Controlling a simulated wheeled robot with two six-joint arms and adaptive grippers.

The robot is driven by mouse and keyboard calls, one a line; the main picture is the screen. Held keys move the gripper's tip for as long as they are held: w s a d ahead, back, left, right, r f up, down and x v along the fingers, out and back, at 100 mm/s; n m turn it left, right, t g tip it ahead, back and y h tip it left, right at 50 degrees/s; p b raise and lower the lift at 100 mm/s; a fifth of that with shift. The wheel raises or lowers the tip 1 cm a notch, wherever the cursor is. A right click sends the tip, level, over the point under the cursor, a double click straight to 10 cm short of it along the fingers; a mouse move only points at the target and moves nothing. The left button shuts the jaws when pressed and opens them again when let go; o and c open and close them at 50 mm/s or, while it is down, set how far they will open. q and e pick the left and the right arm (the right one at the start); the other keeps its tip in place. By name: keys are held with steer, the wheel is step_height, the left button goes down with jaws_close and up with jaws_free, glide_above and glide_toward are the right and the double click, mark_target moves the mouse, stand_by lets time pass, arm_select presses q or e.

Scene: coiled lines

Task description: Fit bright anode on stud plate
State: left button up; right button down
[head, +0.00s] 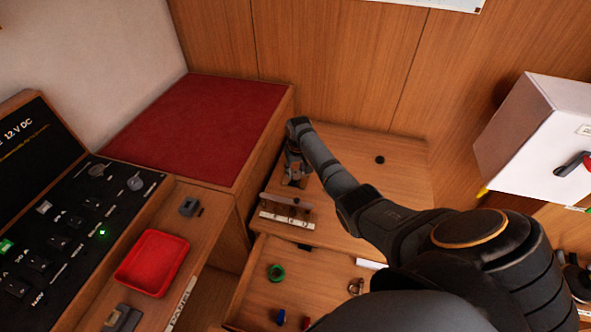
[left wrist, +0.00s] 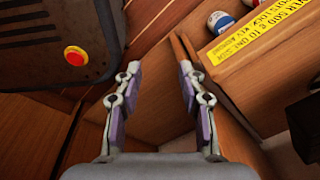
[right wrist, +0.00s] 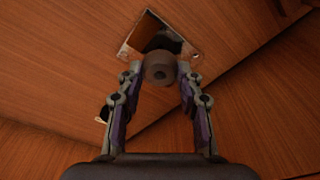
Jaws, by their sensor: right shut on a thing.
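My right gripper (head: 295,172) is over the wooden counter, just behind a small rack. In the right wrist view my right gripper (right wrist: 160,74) is shut on a round grey-brown piece with a centre hole, which looks like the anode (right wrist: 160,70). The anode is held at the fingertips, in front of a square metal-edged opening or plate (right wrist: 128,50). I cannot tell whether this is the stud plate or whether the anode touches it; studs do not show. My left gripper (left wrist: 160,70) is open and empty in the left wrist view and out of the head view.
The small rack (head: 287,218) has a pale label strip. A red tray (head: 152,262) and switch panel (head: 85,230) stand left. A white box (head: 535,140) is right. The counter's back is mostly clear.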

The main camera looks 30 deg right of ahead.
steer(key=shift+f+b, duration=0.55)
steer(key=shift+f, duration=0.5)
steer(key=c, duration=0.8)
jaws_free()
steer(key=shift+r, duration=0.1)
step_height(320, 180, up, 6)
steer(key=p, duration=0.7)
steer(key=shift+r, duration=0.1)
steer(key=r, duration=0.4)
steer(key=s+r, duration=0.1)
steer(key=r, duration=0.6)
steer(key=shift+s+a+r, duration=0.2)
steer(key=shift+r, duration=0.15)
